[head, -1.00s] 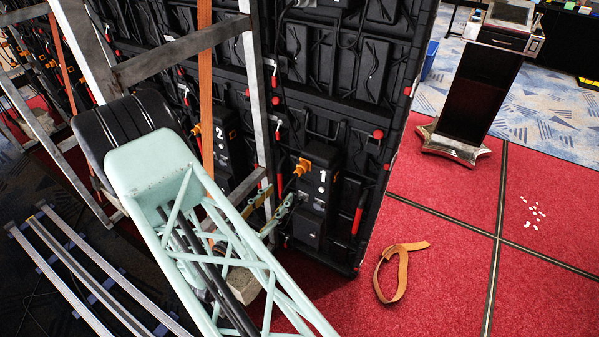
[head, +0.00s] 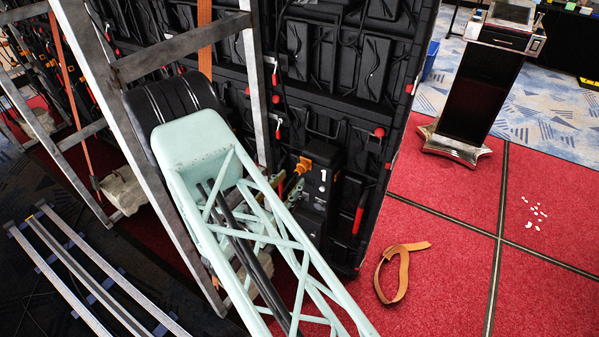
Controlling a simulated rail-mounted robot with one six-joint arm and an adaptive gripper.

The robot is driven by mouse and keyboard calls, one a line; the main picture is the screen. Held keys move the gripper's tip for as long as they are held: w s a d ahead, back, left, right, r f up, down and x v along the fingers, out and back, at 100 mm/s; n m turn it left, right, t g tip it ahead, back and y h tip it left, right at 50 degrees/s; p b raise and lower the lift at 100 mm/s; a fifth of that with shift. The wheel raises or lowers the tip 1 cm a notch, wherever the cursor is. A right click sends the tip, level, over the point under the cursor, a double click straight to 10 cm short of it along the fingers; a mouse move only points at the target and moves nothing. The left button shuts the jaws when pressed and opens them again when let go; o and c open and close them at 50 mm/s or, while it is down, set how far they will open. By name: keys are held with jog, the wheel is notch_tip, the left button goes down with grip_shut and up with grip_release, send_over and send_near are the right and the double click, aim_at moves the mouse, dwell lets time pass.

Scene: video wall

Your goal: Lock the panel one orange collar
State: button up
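Panel one's black box (head: 322,205), marked with a white 1, is on the back of the video wall, right of centre in the head view. The orange collar (head: 302,166) is at its upper left, with a cable by it. I cannot tell from here how the collar is turned. My mint-green lattice arm link crosses in front, to the left of and below the collar, and covers the lower left of the box.
A metal frame (head: 185,45) stands left of the box, close to my arm. A brown strap (head: 402,275) lies curled on the red carpet (head: 450,230). A black pedestal (head: 478,95) stands at the upper right. Metal rails (head: 95,275) lie at lower left.

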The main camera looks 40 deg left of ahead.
aim_at(296, 174)
jog(key=shift+w+a+b, duration=0.2)
jog(key=shift+w+b, duration=0.05)
jog(key=shift+w, duration=1.4)
jog(key=shift+w+a+b, duration=0.2)
jog(key=shift+w+b, duration=0.05)
jog(key=shift+w, duration=1.4)
jog(key=shift+c, duration=0.5)
jog(key=c, duration=0.7)
